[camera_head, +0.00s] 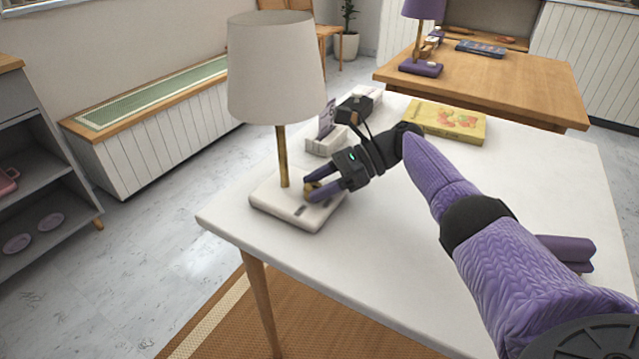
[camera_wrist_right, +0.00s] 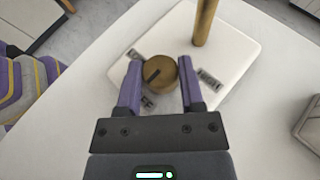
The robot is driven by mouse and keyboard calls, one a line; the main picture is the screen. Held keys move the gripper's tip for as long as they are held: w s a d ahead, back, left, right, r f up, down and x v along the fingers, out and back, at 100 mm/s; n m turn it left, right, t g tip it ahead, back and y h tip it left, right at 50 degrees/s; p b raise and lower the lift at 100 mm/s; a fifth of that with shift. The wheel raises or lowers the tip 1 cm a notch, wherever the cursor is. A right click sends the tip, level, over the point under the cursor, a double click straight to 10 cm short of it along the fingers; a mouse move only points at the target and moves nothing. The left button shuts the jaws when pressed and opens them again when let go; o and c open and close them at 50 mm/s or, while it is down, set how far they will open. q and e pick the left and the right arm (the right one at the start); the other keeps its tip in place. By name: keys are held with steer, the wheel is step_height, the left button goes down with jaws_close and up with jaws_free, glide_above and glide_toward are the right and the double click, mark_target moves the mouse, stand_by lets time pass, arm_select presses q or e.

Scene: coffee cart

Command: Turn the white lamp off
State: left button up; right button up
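The white lamp (camera_head: 276,66) stands upright on the white table at its left end, with a brass pole and a white square base (camera_head: 268,200). In the right wrist view a round brass knob (camera_wrist_right: 160,76) with a dark pointer mark sits on the base (camera_wrist_right: 235,50), with small dark labels around it. My right gripper (camera_head: 307,190) is over the base at the knob. In the wrist view its purple fingers (camera_wrist_right: 161,90) are open, one on each side of the knob, with gaps visible. I cannot tell whether the lamp is lit. My left gripper is not in view.
The white table (camera_head: 510,197) also holds a yellow illustrated box (camera_head: 446,121) and small white items (camera_head: 326,142) behind my right gripper. A purple object (camera_head: 566,252) lies at the right. A wooden table (camera_head: 500,80) with a purple lamp (camera_head: 422,40) stands behind. A grey shelf (camera_head: 40,150) is at left.

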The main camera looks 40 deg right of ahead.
mark_target(317, 185)
steer(key=o, duration=0.4)
steer(key=shift+a, duration=0.1)
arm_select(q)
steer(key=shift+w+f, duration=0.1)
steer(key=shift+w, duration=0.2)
arm_select(e)
steer(key=shift+d+r, duration=0.1)
steer(key=shift+d, duration=0.15)
steer(key=v, duration=0.3)
steer(key=shift+d, duration=0.15)
steer(key=b+v, duration=0.5)
steer(key=shift+s+d, duration=0.1)
steer(key=shift+d, duration=0.25)
steer(key=shift+s+d+r, duration=0.1)
steer(key=shift+s+r, duration=0.05)
steer(key=shift+r, duration=0.1)
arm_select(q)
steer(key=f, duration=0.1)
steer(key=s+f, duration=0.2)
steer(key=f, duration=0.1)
